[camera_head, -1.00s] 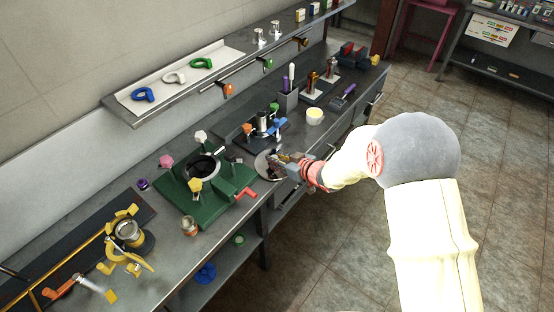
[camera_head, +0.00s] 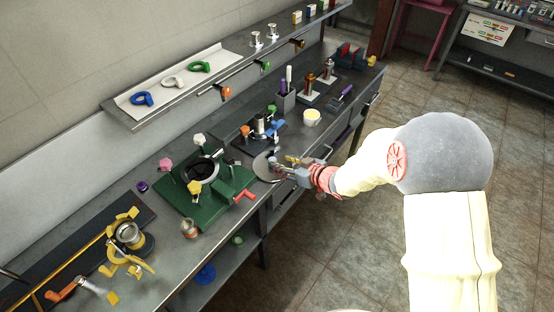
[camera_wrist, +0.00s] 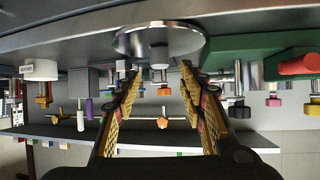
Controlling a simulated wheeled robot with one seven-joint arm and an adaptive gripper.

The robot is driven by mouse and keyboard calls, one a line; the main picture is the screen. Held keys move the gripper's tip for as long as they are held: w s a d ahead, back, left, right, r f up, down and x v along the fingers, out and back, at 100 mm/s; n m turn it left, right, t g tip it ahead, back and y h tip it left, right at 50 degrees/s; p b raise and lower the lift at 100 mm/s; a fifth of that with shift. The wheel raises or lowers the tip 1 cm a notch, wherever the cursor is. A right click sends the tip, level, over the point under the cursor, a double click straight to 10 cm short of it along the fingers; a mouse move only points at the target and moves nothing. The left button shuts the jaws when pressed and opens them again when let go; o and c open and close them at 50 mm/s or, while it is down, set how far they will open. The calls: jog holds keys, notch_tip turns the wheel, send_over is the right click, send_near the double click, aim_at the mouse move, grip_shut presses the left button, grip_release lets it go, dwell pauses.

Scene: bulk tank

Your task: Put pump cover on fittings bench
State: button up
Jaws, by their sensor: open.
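A round, flat metal disc with a knob at its middle, which looks like the pump cover (camera_head: 262,168), lies at the front edge of the long dark bench (camera_head: 228,237). In the wrist view the cover (camera_wrist: 130,42) is at the top, with its pale knob (camera_wrist: 160,56) facing the gap between my fingers. My gripper (camera_head: 284,166) is over the right part of the disc and hides some of it. In the wrist view my gripper (camera_wrist: 160,74) is open, with nothing held between its fingers. Whether a fingertip touches the cover, I cannot tell. Which bench is the fittings bench is not clear.
A green fixture (camera_head: 180,208) with coloured knobs stands left of the disc. A small dark fixture (camera_head: 245,133) is behind it, and a white-yellow cup (camera_head: 312,117) stands to the right. A shelf (camera_head: 217,83) with rings and clamps runs along the wall. Open floor lies in front.

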jog(key=s+d+r+m+t+h+p, duration=0.15)
jog(key=s+d+r+h, duration=0.25)
jog(key=d+r, duration=0.55)
jog(key=s+d+r+m+h, duration=0.3)
jog(key=s+d+r+h, duration=0.1)
jog(key=d+r, duration=0.5)
jog(key=s+a+r+m+g, duration=0.1)
jog(key=s+r+m+g, duration=0.1)
jog(key=s, duration=1.1)
jog(key=s+a+r+m+g, duration=0.1)
jog(key=s+r+g, duration=0.2)
jog(key=s, duration=0.9)
jog(key=shift+s+a+r+m, duration=0.25)
jog(key=shift+s+r+m, duration=0.15)
jog(key=shift+r, duration=0.2)
